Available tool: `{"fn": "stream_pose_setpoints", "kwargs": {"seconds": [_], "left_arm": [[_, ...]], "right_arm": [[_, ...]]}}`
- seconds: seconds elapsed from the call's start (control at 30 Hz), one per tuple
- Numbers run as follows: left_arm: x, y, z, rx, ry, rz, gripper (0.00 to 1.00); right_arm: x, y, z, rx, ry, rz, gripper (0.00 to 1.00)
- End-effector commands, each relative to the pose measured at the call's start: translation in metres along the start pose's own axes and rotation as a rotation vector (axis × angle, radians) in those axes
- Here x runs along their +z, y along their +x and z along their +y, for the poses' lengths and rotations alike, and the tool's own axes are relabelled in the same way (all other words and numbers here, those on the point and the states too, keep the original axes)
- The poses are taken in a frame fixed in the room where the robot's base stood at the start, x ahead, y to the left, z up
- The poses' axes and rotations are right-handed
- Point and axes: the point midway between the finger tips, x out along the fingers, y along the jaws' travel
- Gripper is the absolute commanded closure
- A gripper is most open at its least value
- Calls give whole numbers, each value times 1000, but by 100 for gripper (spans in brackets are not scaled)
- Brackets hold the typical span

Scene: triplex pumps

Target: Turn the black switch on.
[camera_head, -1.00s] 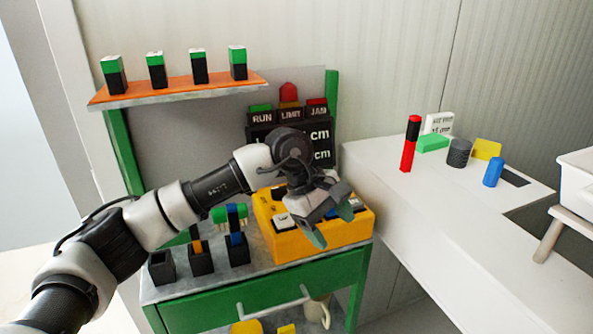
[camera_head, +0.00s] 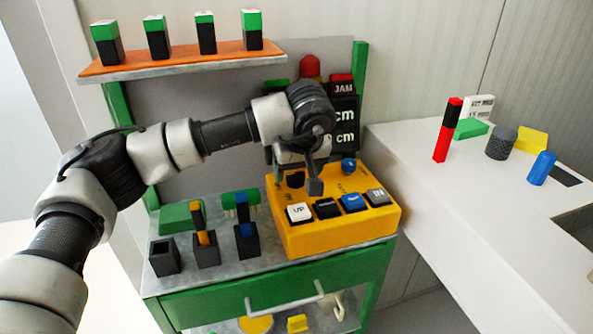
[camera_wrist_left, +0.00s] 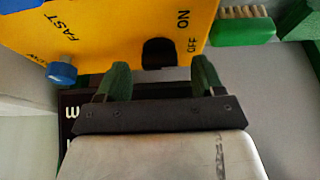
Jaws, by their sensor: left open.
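The yellow control box (camera_head: 330,236) stands on the green bench. Its black switch (camera_wrist_left: 158,52) shows in the left wrist view, beside the ON and OFF labels. In the head view the switch (camera_head: 296,179) is a small dark shape at the back left of the box top, partly hidden by my gripper. My left gripper (camera_head: 302,170) is over the back of the box. In the left wrist view its two green fingers (camera_wrist_left: 161,74) are spread and empty, on either side of the switch's lower end; contact cannot be told.
A blue knob (camera_wrist_left: 62,72) sits by the SLOW and FAST labels. White UP, black, blue and grey IN buttons line the box's front. A green-backed brush (camera_wrist_left: 243,30) lies beside the box. Black holders (camera_head: 206,250) stand to the left. The display panel (camera_head: 344,112) is behind.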

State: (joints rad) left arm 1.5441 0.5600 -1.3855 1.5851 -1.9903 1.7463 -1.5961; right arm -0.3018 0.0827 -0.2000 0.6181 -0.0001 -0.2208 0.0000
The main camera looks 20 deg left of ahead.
Motion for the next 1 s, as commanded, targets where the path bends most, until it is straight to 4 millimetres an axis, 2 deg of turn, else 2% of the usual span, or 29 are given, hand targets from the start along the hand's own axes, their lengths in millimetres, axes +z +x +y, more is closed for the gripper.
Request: {"fn": "stream_pose_setpoints", "kwargs": {"seconds": [0.17,0.47,0.77,1.0], "left_arm": [[0,13,0,0,0,0,32],[0,15,0,0,0,0,33],[0,15,0,0,0,0,79],[0,14,0,-6,-16,0,81]], "right_arm": [[-3,-1,0,0,0,6,57],[-4,0,0,0,1,6,57],[-4,0,-3,-4,2,7,57],[-4,0,-4,-5,3,7,57]]}}
